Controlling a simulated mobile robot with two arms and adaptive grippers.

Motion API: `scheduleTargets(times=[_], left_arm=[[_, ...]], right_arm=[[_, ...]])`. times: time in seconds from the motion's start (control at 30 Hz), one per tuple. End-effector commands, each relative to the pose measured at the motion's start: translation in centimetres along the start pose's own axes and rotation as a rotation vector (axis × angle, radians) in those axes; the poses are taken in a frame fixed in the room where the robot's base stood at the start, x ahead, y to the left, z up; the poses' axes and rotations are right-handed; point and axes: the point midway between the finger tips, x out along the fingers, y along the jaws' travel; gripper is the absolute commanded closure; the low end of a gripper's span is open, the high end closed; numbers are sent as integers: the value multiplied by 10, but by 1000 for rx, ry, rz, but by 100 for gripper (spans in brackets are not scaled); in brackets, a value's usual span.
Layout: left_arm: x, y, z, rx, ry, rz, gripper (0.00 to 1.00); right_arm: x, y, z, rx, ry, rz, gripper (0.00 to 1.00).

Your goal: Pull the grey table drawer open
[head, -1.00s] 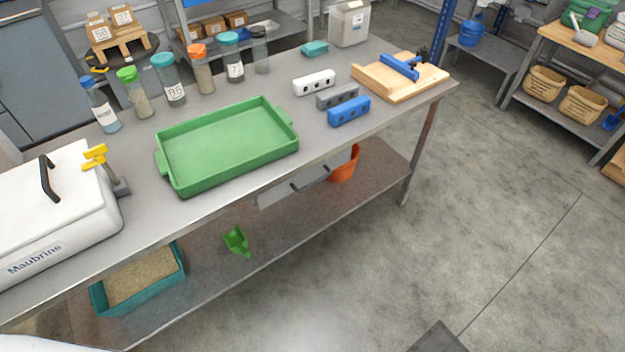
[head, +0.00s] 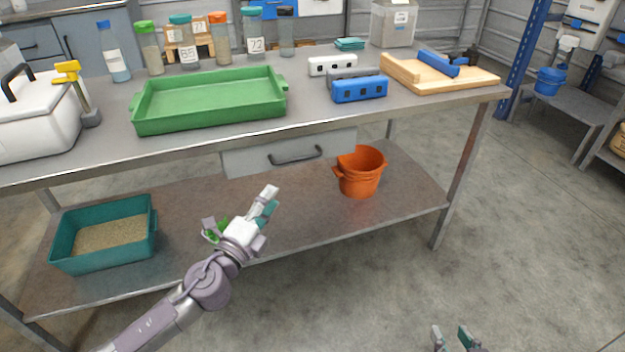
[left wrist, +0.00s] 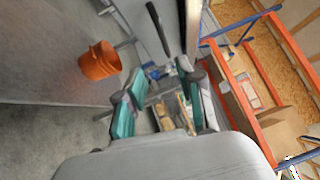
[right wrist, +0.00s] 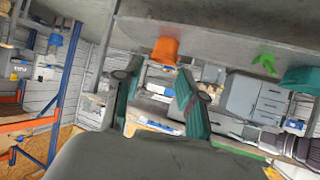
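The grey drawer (head: 245,162) hangs under the front edge of the metal table (head: 200,145), its front close beneath the tabletop. Its dark bar handle (head: 297,156) is on the drawer front; it also shows at the top of the left wrist view (left wrist: 158,28). My left gripper (head: 268,202) is open and empty, in front of and below the drawer, apart from the handle; its spread fingers show in the left wrist view (left wrist: 165,105). My right gripper (head: 453,339) is open and empty, low at the bottom right of the head view, far from the drawer.
An orange bucket (head: 360,175) stands on the lower shelf, right of the drawer. A teal bin (head: 103,260) of grain is on that shelf at the left. A green scoop (head: 212,235) is partly hidden by my left arm. The floor in front is clear.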

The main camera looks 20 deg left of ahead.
Motion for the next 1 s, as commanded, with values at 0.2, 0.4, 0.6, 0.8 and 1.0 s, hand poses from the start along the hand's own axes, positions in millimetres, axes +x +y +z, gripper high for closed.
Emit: scheduleTargets(times=[0.2,0.4,0.6,0.8,1.0], left_arm=[[13,-10,-2,19,7,-24,63],[51,-11,-2,17,5,-24,63],[93,-10,-3,16,6,-23,63],[124,-10,-3,14,6,-21,63],[137,-9,-4,14,7,-19,63]], right_arm=[[-6,1,-1,0,-14,2,60],[-8,2,9,1,-67,5,60],[-7,2,9,1,-62,5,60],[-4,0,-2,0,-2,1,60],[-4,-1,-9,0,33,-1,60]])
